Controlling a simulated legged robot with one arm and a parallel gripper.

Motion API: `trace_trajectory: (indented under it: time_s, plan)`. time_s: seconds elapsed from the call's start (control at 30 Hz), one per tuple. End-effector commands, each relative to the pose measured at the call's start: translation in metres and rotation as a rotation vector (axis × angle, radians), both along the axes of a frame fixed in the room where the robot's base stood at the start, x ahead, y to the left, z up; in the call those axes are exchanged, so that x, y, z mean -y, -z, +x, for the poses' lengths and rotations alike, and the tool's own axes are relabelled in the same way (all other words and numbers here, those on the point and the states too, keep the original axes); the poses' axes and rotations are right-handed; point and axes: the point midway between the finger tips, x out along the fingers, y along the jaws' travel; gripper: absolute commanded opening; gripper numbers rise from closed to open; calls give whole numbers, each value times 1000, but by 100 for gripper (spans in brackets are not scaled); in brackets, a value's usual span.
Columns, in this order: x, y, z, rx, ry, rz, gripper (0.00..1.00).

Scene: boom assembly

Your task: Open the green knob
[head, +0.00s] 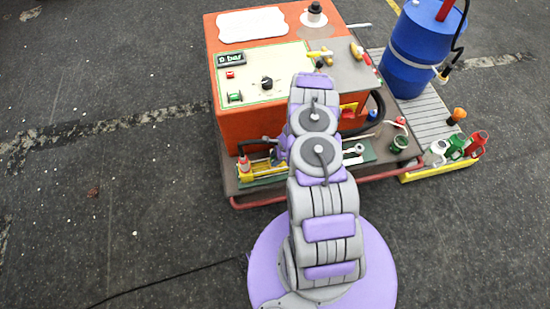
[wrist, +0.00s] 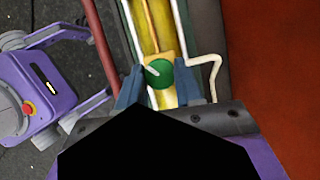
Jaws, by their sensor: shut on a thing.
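The green knob (wrist: 158,74) is round, with a pale lever or pointer across it, and sits on a yellow-and-brass fitting (wrist: 146,28) in the wrist view. My gripper (wrist: 160,86) has one blue-grey finger on each side of the knob and is shut on it. A dark block of my own wrist covers the lower part of that view. In the head view my gripper is mostly hidden behind my arm, close to the yellow fitting (head: 262,168) at the front of the orange machine. I cannot make out the held knob there.
The orange machine (head: 228,125) stands behind, with a small green part (head: 235,97) and a black dial (head: 267,83) on its top panel. A red rail (head: 262,203) runs along the front. A blue barrel (head: 410,60) and several canisters (head: 457,147) stand right. Floor at left is clear.

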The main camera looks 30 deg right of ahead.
Motion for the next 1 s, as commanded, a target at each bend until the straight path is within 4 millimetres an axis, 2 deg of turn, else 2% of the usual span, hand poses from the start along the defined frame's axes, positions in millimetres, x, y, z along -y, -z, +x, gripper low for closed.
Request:
trace_trajectory:
  time_s: [0.37, 1.0]
  plan:
    - [1, -2, 1, 1, -71, -2, 5]
    - [3, -1, 6, 6, -542, -7, 5]
